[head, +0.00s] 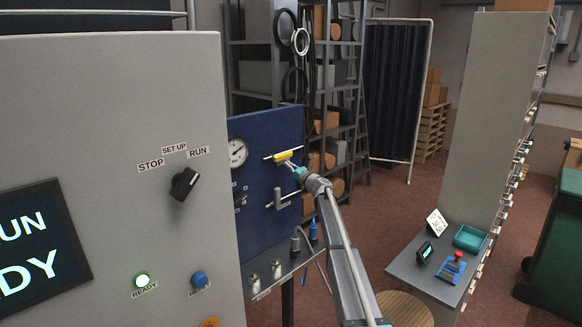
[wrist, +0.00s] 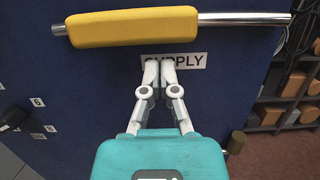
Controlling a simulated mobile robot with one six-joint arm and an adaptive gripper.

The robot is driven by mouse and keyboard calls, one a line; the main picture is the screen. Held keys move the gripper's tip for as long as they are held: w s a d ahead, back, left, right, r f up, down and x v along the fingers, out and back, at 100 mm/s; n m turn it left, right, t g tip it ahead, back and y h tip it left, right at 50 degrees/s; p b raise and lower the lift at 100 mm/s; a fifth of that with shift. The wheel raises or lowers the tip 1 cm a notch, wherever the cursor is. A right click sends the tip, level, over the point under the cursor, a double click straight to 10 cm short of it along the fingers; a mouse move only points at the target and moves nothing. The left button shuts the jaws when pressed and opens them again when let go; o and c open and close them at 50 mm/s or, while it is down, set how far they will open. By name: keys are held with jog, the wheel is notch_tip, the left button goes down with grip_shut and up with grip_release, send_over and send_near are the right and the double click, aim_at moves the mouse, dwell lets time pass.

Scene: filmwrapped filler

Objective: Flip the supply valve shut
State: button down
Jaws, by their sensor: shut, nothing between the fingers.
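The supply valve has a yellow handle (wrist: 133,27) lying along a thin metal pipe (wrist: 245,19) on a blue panel. In the head view the yellow handle (head: 283,155) also lies along its pipe. A white SUPPLY label (wrist: 190,61) sits on the panel just below the handle, partly hidden by my fingers. My gripper (wrist: 160,62) is shut and empty, with its fingertips just below the handle in the wrist view. A small gap shows between them and the handle. In the head view my gripper (head: 290,165) is close at the handle's lower right.
The blue panel (head: 262,215) also bears a pressure gauge (head: 237,153) and a second pipe fitting (head: 280,199) below. A grey cabinet (head: 100,120) with a STOP/RUN knob (head: 184,184) stands at the left. Shelving (head: 345,100) stands behind.

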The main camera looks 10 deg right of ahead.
jog(key=shift+r, duration=0.45)
